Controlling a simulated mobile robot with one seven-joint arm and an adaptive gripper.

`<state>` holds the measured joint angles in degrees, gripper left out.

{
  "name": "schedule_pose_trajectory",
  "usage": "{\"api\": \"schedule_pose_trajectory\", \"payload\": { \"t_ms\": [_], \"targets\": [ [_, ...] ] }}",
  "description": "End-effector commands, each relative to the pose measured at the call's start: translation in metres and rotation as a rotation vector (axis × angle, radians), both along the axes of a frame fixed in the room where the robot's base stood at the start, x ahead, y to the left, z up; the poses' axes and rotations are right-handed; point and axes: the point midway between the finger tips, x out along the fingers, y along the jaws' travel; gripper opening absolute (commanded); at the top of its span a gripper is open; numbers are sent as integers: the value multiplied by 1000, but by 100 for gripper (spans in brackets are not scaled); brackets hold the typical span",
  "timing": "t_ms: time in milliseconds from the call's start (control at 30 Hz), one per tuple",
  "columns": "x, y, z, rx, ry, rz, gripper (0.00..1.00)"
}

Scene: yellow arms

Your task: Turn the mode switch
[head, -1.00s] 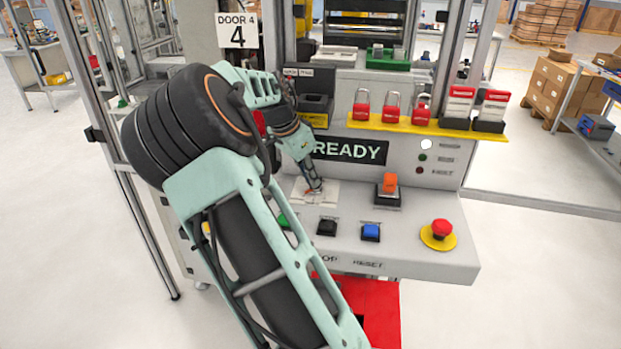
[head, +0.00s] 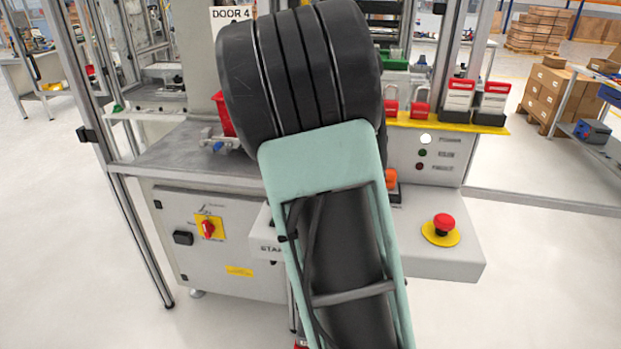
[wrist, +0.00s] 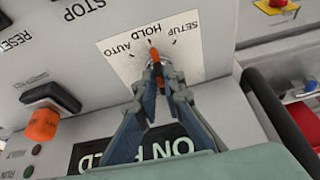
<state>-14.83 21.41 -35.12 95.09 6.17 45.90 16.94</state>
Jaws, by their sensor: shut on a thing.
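The mode switch (wrist: 155,58) is a small knob with an orange-red pointer on a white plate (wrist: 112,50) marked AUTO, HOLD and SETUP. In the wrist view its pointer lies close to the HOLD mark. My gripper (wrist: 157,72) is shut on the knob, one fingertip on each side, and the fingers cover part of it. In the head view my arm hides the gripper, the switch and most of the sloping panel.
A red emergency button (head: 443,223) stands on the panel's right end. An orange control (wrist: 42,125) on a black base is beside the plate. A dark display (wrist: 130,148) is partly behind my fingers.

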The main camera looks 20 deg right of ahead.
Motion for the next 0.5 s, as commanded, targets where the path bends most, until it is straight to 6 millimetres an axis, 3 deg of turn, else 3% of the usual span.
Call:
{"api": "schedule_pose_trajectory", "payload": {
  "t_ms": [500],
  "targets": [
    [0,-1,1,0,-1,45,0]
  ]
}}
